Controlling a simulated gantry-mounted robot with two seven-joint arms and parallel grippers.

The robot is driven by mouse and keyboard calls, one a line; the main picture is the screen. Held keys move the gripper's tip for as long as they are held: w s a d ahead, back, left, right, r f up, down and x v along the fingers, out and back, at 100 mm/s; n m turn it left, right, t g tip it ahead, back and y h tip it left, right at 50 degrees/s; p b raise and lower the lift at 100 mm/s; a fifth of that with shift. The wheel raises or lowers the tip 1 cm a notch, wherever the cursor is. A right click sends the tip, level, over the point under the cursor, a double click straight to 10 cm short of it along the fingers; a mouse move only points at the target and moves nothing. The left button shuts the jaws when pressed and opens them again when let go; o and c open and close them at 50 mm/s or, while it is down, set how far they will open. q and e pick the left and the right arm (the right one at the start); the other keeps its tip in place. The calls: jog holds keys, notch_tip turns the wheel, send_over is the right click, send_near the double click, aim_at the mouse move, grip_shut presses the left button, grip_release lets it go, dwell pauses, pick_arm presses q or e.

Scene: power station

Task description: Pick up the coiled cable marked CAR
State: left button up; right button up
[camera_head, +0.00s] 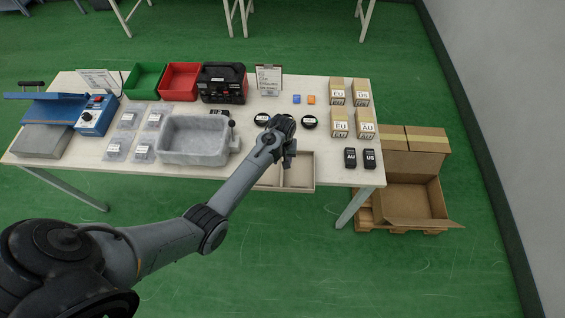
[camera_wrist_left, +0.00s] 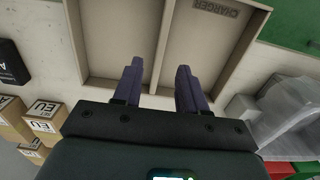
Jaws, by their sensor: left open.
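Black coiled cables with pale labels lie on the table: one (camera_head: 262,119) left of my left gripper and one (camera_head: 309,121) right of it. Part of another dark round shape at the gripper's wrist cannot be made out. The labels are too small to read, so I cannot tell which is marked CAR. My left gripper (camera_head: 290,158) is open and empty, above the divided beige tray (camera_head: 314,172) at the table's front edge. In the left wrist view its two fingers (camera_wrist_left: 158,82) stand apart over the tray, with no cable between them. My right gripper is out of view.
A grey bin (camera_head: 195,157) stands left of my arm. Cardboard boxes (camera_head: 338,122) marked EU and others stand right of the cables, with black adapters (camera_head: 350,158) in front. A black machine (camera_head: 222,83) and a sign (camera_head: 269,78) stand behind. One tray compartment reads CHARGER (camera_wrist_left: 215,10).

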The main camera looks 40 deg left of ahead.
pick_arm(q)
jog(key=shift+r, duration=2.35)
